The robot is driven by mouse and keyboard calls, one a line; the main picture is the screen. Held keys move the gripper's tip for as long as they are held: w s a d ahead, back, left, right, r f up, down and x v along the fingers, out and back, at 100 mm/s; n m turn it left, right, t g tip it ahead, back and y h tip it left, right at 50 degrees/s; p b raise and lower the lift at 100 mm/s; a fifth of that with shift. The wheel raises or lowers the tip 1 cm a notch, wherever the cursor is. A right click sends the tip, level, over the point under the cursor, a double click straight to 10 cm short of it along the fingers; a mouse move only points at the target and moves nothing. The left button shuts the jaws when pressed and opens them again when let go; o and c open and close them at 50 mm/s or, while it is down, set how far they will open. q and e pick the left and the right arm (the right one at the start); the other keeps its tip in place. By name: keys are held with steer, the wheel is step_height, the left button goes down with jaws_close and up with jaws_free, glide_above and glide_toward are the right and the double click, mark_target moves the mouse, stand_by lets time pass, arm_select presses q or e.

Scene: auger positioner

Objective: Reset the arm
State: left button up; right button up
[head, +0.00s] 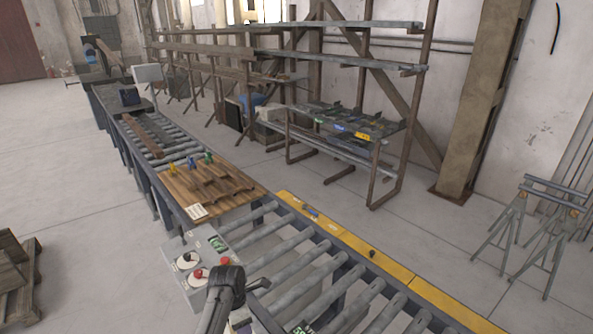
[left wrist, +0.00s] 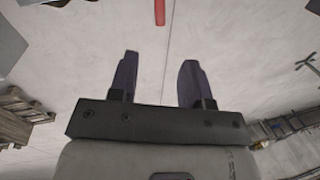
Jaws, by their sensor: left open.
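My left gripper (left wrist: 158,80) shows in the left wrist view with its two dark purple fingers spread apart. Nothing is between them, and pale concrete floor lies behind. In the head view a dark arm link of mine rises from the bottom edge, close to the grey control box (head: 196,262); I cannot make out the fingers there. The control box has red and dark knobs and stands beside the roller conveyor (head: 290,270). My right gripper is in neither view.
A wooden board (head: 240,194) with clamps lies across the conveyor. A yellow strip (head: 375,256) runs along its right side. A metal rack (head: 385,130) stands behind, trestles (head: 515,225) at right, pallets (head: 15,280) at left. A red bar (left wrist: 160,12) shows at the wrist view's top.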

arm_select(q)
steer(key=w+r+m+t, duration=0.3)
steer(key=r+m, duration=0.5)
steer(key=m, duration=0.1)
steer(key=w+r+m+t, duration=0.3)
steer(key=r+m, duration=0.4)
steer(key=m, duration=0.2)
steer(key=s+a+r+m+t, duration=0.3)
steer(key=s+r+m+t, duration=0.3)
steer(key=r, duration=0.5)
steer(key=s+f+g+p, duration=0.1)
steer(key=s+f, duration=0.5)
steer(key=s, duration=0.5)
steer(key=s+a+f+m+g+p, duration=0.1)
steer(key=s+f, duration=0.6)
steer(key=s, duration=0.4)
steer(key=s+a+f+m+g+y+p, duration=0.1)
steer(key=s+f+g, duration=0.1)
steer(key=s+f, duration=0.4)
steer(key=s, duration=0.5)
steer(key=shift+s+f, duration=0.15)
steer(key=shift+s, duration=0.15)
steer(key=shift+o, duration=0.2)
steer(key=s+f+g, duration=0.2)
steer(key=s+f, duration=0.3)
steer(key=s, duration=0.3)
steer(key=shift+s+g+p, duration=0.3)
steer(key=shift+s+g, duration=0.1)
